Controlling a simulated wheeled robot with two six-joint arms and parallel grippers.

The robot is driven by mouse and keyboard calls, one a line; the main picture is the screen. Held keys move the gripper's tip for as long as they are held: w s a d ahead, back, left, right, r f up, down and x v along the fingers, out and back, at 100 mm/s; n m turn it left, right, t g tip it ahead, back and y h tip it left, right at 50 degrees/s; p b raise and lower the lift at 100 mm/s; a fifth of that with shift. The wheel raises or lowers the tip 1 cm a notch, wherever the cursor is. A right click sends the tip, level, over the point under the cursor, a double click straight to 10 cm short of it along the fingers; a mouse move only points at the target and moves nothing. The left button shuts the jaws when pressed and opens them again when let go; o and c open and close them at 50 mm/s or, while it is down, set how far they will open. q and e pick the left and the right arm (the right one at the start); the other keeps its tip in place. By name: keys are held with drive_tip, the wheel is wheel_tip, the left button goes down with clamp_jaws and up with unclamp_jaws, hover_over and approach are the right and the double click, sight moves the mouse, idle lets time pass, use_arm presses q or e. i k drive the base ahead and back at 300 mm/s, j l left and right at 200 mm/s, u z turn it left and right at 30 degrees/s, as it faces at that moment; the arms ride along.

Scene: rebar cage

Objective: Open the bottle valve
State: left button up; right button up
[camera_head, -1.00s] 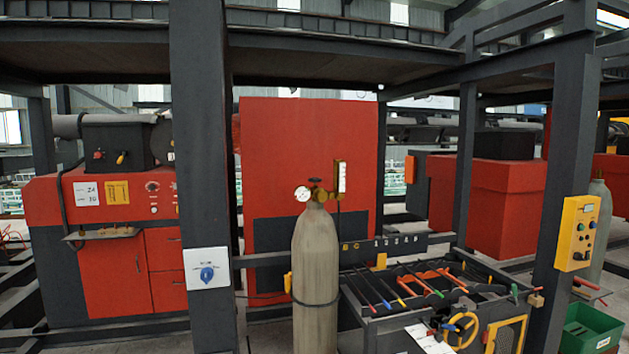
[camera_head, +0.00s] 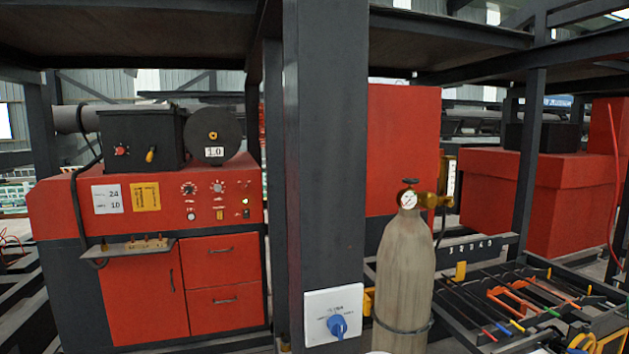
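A tall grey-beige gas bottle (camera_head: 403,275) stands upright right of the middle in the head view, with a dark strap around its lower part. On its top sits a brass regulator (camera_head: 431,199) with a round white gauge (camera_head: 408,200) and an upright flow tube (camera_head: 451,180). A small dark valve handwheel (camera_head: 410,182) sits above the gauge at the bottle's neck. Whether the valve is open or closed cannot be told. Neither of my grippers shows in this view.
A dark steel post (camera_head: 326,150) stands just left of the bottle, carrying a white plate with a blue rotary switch (camera_head: 337,326). A red machine cabinet (camera_head: 225,258) with knobs stands at left. A tool rack (camera_head: 500,310) with coloured handles lies at right.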

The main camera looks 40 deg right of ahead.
sight(410, 181)
drive_tip(key=i+j, duration=0.1)
drive_tip(key=i, duration=0.45)
drive_tip(key=i+j, duration=0.15)
drive_tip(key=i, duration=0.35)
drive_tip(key=i+j, duration=0.1)
drive_tip(key=i, duration=0.45)
drive_tip(key=i+l+z, duration=0.2)
drive_tip(key=z, duration=0.25)
drive_tip(key=i+z, duration=0.85)
drive_tip(key=i+j+z, duration=0.15)
drive_tip(key=z, duration=0.3)
drive_tip(key=i+j+z, duration=0.4)
drive_tip(key=l, duration=0.1)
